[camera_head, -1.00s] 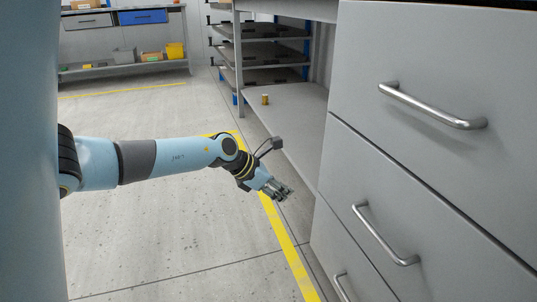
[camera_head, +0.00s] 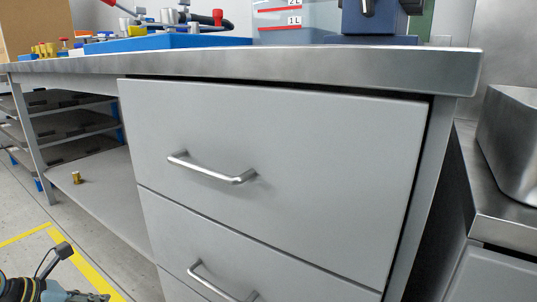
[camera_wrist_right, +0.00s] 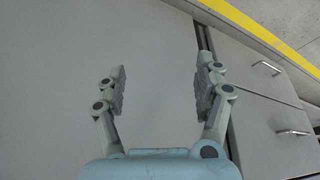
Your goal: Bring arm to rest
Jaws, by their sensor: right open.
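In the head view, my left arm comes in at the bottom left corner. Only the wrist and part of my left gripper (camera_head: 88,297) show, cut off by the lower edge, above the floor near the drawers. Its fingers are too little shown to tell open from shut. In the right wrist view, my right gripper (camera_wrist_right: 160,92) is open, its two fingers well apart with nothing between them. A plain grey flat surface (camera_wrist_right: 155,45) lies beyond the fingers. My right arm does not show in the head view.
The workbench (camera_head: 300,62) has a grey drawer front (camera_head: 310,160) with a bar handle (camera_head: 212,170). A blue tray (camera_head: 165,43) and a clear container (camera_head: 285,22) stand on top. A small brass-coloured part (camera_head: 77,178) stands on the lower shelf. Floor shows at left.

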